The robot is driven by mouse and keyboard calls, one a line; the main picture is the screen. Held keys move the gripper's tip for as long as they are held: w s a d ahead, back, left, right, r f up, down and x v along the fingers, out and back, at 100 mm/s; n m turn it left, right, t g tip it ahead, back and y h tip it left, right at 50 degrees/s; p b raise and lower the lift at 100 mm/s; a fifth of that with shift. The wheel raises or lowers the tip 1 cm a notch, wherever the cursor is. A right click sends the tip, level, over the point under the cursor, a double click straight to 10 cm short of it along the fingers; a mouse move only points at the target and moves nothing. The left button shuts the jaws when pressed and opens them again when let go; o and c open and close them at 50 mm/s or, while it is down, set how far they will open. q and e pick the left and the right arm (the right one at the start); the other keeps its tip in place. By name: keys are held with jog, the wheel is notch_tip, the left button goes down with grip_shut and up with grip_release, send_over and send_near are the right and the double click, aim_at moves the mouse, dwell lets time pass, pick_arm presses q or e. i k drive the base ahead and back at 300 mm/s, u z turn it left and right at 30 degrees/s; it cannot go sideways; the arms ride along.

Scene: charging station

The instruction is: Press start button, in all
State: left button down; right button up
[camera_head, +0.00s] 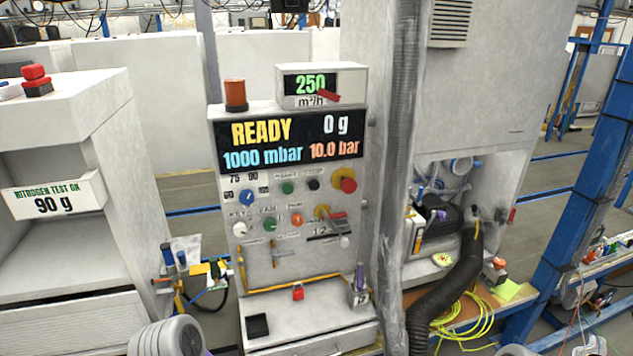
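The charging station's control panel (285,255) stands upright in the middle of the head view. Its display (290,140) reads READY, 0 g, 1000 mbar and 10.0 bar. The panel carries a green button (288,188), a black button (314,184) and a large red mushroom button (348,185) on yellow. The labels are too small to tell which button is start. Neither gripper shows; a grey rounded part of mine is at the bottom left.
A white cabinet (70,215) marked NITROGEN TEST OK, 90 g stands at the left. A ribbed grey hose (403,130) hangs right of the panel. A black hose (450,280) and a coiled yellow cable (465,318) lie at the lower right. A blue post (590,160) stands far right.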

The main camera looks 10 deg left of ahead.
aim_at(287, 189)
jog(key=z, duration=0.3)
jog(key=i, duration=1.05)
